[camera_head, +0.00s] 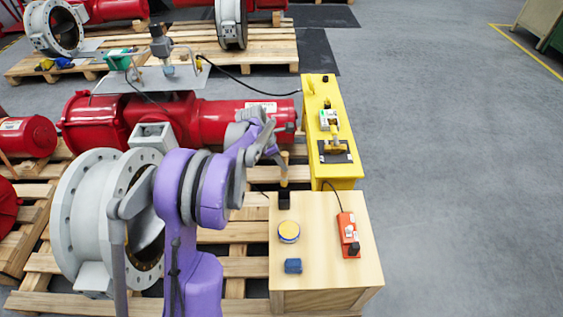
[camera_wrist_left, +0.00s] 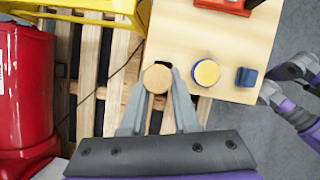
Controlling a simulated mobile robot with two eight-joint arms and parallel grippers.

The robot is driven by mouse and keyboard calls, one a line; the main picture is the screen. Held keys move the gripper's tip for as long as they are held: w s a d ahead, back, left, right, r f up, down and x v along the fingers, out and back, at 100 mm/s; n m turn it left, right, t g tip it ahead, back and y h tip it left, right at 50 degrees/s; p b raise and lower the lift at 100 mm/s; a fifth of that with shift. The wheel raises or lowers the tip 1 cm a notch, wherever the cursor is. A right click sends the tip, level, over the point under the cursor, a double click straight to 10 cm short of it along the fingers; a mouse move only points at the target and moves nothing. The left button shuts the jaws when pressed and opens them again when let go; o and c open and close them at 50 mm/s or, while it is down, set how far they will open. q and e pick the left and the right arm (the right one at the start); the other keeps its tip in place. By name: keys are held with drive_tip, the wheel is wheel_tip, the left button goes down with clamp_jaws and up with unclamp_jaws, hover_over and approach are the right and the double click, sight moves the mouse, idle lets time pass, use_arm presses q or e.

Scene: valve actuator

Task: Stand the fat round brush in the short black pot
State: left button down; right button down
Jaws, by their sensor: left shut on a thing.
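The fat round brush (camera_head: 284,172) is upright in my left gripper (camera_head: 275,152), with its tan handle showing. In the left wrist view, the round tan top of the brush (camera_wrist_left: 157,78) sits between the fingers of the left gripper (camera_wrist_left: 158,98), which are shut on it. The short black pot (camera_head: 284,200) stands near the back left corner of the wooden box top. The brush is in line above the pot in the head view. I cannot tell whether its lower end is inside the pot or just above it.
The wooden box top (camera_head: 325,265) also holds a round yellow-topped tin (camera_head: 289,232), a small blue block (camera_head: 293,266) and an orange handset (camera_head: 348,235). A yellow stand (camera_head: 343,180) is behind it. Red valve actuators (camera_head: 190,118) lie on pallets to the left. Open floor lies right.

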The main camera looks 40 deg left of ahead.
use_arm(q)
drive_tip(key=b, duration=0.3)
hover_over(282, 185)
drive_tip(key=shift+w+a+f, duration=0.1)
drive_tip(key=shift+a+f, duration=0.05)
drive_tip(key=shift+f, duration=1.1)
drive_tip(key=shift+w+a+f, duration=0.1)
drive_tip(key=shift+f, duration=1.15)
drive_tip(key=shift+f+b, duration=2.15)
drive_tip(key=shift+f, duration=0.9)
drive_tip(key=c, duration=0.6)
unclamp_jaws()
drive_tip(key=shift+r, duration=0.1)
drive_tip(key=p+v, duration=0.1)
drive_tip(key=v, duration=0.9)
drive_tip(key=shift+s+a+r, duration=0.1)
drive_tip(key=shift+r, duration=0.2)
